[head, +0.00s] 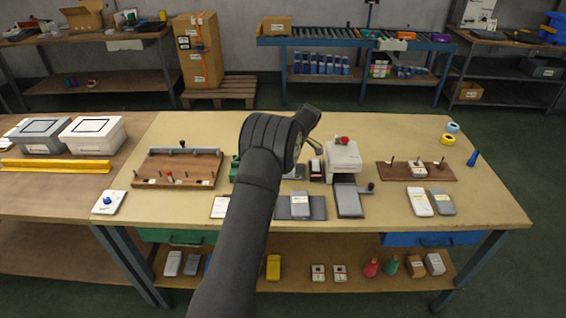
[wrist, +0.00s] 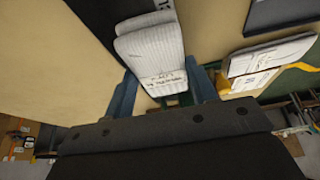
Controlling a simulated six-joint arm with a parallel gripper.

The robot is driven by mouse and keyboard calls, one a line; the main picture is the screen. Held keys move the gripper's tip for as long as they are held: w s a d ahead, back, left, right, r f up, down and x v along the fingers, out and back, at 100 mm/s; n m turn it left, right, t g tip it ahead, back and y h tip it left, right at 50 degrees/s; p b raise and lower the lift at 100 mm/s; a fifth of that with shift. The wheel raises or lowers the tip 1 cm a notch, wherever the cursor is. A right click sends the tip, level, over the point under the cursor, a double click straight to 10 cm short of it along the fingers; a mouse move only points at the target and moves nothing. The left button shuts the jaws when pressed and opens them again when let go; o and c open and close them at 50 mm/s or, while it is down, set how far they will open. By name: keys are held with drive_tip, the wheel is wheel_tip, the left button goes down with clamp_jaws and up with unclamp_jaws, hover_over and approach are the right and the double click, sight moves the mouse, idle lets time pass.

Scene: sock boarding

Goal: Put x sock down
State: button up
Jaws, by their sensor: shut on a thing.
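In the wrist view, my gripper (wrist: 163,90) has its two blue fingers on either side of a pale, ribbed, folded sock (wrist: 150,45) with dark lettering near its end. The gripper is shut on this sock. Beyond it, a white labelled piece (wrist: 146,19) shows against a dark flat board (wrist: 100,18). I cannot tell whether the sock touches the board or the table. In the head view my arm crosses the middle of the table, and the fingers are hidden behind it. A light labelled piece (head: 300,206) lies on a dark mat (head: 318,208) right of my arm.
A white press-like machine (head: 342,160) stands behind the mat. A wooden peg board (head: 178,170) is at left, another (head: 417,171) at right. A white sock (head: 419,202) and a grey sock (head: 441,202) lie front right. The tabletop (head: 480,200) is bare near its right end.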

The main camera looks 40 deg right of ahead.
drive_tip(key=shift+f, duration=0.15)
drive_tip(key=o, duration=1)
drive_tip(key=shift+c, duration=0.2)
drive_tip(key=v, duration=1.2)
drive_tip(key=x, duration=1.1)
drive_tip(key=shift+w+a+f, duration=0.1)
drive_tip(key=shift+a+f, duration=0.05)
drive_tip(key=shift+f, duration=0.05)
drive_tip(key=shift+r, duration=1.55)
